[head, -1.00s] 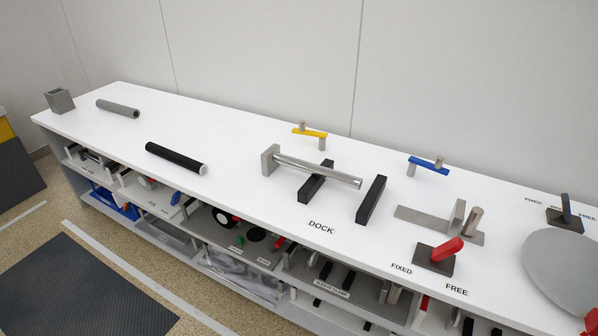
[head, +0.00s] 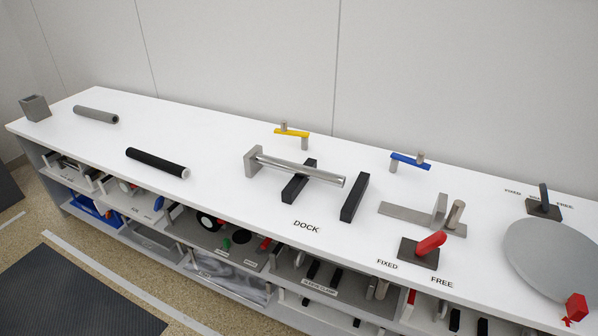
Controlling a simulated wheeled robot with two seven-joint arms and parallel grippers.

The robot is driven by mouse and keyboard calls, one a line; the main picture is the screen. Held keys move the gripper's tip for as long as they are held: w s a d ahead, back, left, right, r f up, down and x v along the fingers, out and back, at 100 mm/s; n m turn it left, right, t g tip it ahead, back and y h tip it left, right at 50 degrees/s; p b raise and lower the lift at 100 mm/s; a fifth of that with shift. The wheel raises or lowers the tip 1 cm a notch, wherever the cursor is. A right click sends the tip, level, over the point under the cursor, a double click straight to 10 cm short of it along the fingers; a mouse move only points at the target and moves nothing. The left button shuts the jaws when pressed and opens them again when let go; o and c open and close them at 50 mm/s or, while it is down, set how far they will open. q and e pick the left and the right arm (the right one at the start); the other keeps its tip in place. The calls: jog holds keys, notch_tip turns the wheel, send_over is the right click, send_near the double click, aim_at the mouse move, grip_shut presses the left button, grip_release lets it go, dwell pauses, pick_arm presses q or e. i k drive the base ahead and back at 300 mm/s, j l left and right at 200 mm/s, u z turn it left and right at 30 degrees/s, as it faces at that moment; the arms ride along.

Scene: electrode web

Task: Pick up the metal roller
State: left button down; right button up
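The metal roller (head: 318,174) is a shiny silver cylinder in the middle of the white bench in the head view. Its left end meets an upright grey metal block (head: 253,162), and it passes over a black bar (head: 294,190). Its right end stops short of a second black bar (head: 354,197). Neither of my grippers shows in the head view.
On the white bench (head: 225,195) lie a black roller (head: 157,163) and a grey tube (head: 96,114) to the left. A yellow lever (head: 291,132) and blue lever (head: 410,160) stand behind. A red-handled lever (head: 430,243) and grey disc (head: 548,258) are at right.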

aim_at(330, 178)
jog(key=z, duration=0.35)
jog(key=i+j+z, duration=0.15)
jog(key=j+z, duration=0.15)
jog(key=i+j+z, duration=0.1)
jog(key=j+z, duration=0.15)
jog(key=j, duration=0.15)
jog(key=i+j, duration=0.1)
jog(key=j, duration=0.35)
jog(key=i+j+z, duration=0.1)
jog(key=j, duration=0.35)
jog(key=i+j+z, duration=0.1)
jog(key=j, duration=0.35)
jog(key=i+j, duration=0.15)
jog(key=j, duration=0.3)
jog(key=i+j+z, duration=0.1)
jog(key=j, duration=0.4)
